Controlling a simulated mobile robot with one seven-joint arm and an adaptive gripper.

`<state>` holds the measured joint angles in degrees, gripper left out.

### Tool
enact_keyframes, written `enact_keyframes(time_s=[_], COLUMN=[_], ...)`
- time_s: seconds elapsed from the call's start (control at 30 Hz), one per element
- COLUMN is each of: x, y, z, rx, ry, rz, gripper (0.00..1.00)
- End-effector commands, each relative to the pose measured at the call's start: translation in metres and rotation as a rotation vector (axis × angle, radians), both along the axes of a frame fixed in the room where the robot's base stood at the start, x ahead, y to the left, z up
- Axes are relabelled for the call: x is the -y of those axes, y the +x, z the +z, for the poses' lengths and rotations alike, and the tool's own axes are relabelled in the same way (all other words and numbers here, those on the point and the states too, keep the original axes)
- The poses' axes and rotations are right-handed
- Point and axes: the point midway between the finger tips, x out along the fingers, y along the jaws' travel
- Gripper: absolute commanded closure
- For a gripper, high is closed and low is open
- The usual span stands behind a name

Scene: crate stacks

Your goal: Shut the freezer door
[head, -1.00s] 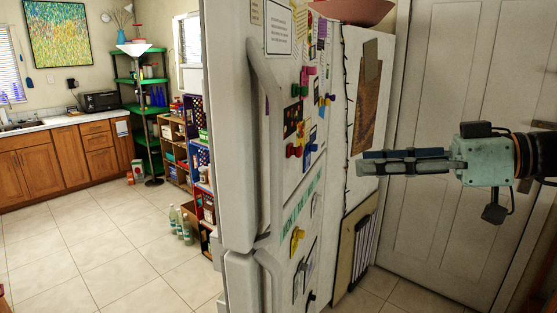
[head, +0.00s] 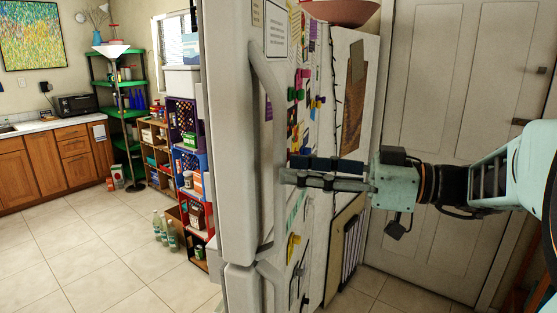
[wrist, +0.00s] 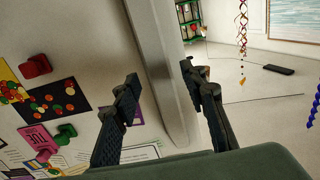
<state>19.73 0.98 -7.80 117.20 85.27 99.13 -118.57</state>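The white freezer door (head: 228,120) is the tall upper door, with a long curved handle (head: 262,75) near its left edge and magnets and papers on its front. I see it at a steep angle, and how far it stands open is unclear.
A lower door (head: 240,290) with its own handle sits below. A side panel with a hanging board (head: 353,95) and a white room door (head: 450,70) stand behind my arm. Stacked crates (head: 190,170) and bottles (head: 165,232) stand left; the tiled floor (head: 100,255) is clear there.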

Motion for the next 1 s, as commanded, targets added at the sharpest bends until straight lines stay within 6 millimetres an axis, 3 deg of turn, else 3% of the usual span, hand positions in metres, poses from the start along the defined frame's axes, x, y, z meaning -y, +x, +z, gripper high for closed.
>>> enact_keyframes(time_s=[0.23,0.6,1.0], x=[-0.031,-0.037,-0.037], y=[0.009,0.012,0.011], z=[0.001,-0.001,0.000], rx=[-0.001,0.000,0.000], ry=[0.000,-0.001,-0.001], rz=[0.001,-0.001,0.000], gripper=[0.61,0.61,1.00])
